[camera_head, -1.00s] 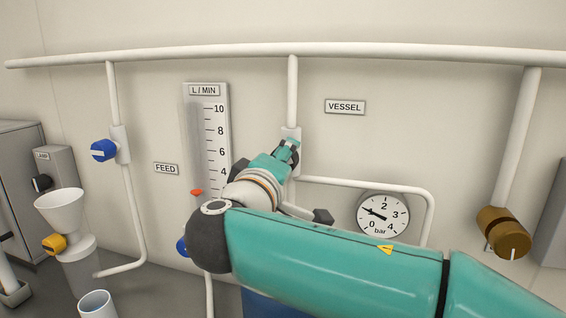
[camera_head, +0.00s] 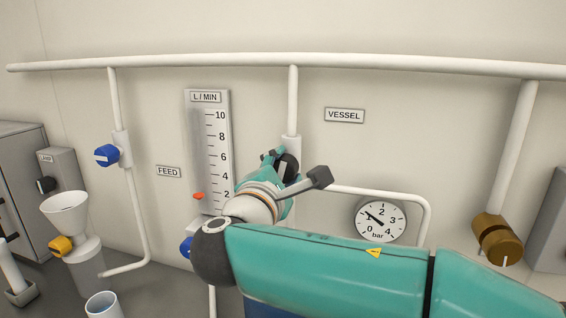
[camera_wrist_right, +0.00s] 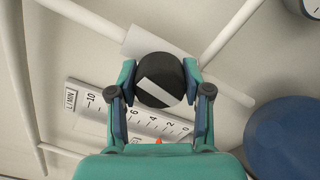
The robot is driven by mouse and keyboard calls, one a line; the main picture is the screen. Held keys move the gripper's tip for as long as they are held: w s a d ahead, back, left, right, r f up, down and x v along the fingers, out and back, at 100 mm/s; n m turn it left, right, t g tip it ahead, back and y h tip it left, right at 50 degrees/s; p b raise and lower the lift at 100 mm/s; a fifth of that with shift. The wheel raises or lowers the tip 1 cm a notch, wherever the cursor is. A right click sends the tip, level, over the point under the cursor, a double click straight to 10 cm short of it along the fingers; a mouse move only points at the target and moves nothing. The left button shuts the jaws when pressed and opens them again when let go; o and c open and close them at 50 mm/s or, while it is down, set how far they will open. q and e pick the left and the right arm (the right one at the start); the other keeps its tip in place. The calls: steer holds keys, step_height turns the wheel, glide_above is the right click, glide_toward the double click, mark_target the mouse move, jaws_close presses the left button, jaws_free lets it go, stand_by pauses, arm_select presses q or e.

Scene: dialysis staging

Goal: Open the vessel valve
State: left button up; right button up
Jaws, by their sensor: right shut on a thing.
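In the wrist view the bar lies diagonally across the picture. In the head view the right gripper (camera_head: 280,164) partly covers the knob, so its bar is hard to read there. My left gripper is not in view.
A flow scale (camera_head: 208,150) with an orange marker near 2 stands left of my wrist. A bar gauge (camera_head: 380,219) hangs right. A blue feed knob (camera_head: 107,155), yellow knob (camera_head: 60,246) with funnel (camera_head: 66,212), and brown knob (camera_head: 497,240) sit farther out.

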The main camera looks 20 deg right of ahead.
steer(key=shift+a+f+n+p, duration=0.15)
steer(key=shift+n+p, duration=0.15)
steer(key=shift+n, duration=0.4)
steer(key=shift+d+f+n+p, duration=0.15)
steer(key=shift+n+p, duration=0.15)
steer(key=shift+n, duration=0.4)
steer(key=shift+a, duration=0.15)
steer(key=o, duration=1.2)
steer(key=shift+w, duration=0.15)
steer(key=shift+c, duration=0.2)
steer(key=shift+r, duration=0.1)
steer(key=v, duration=1.2)
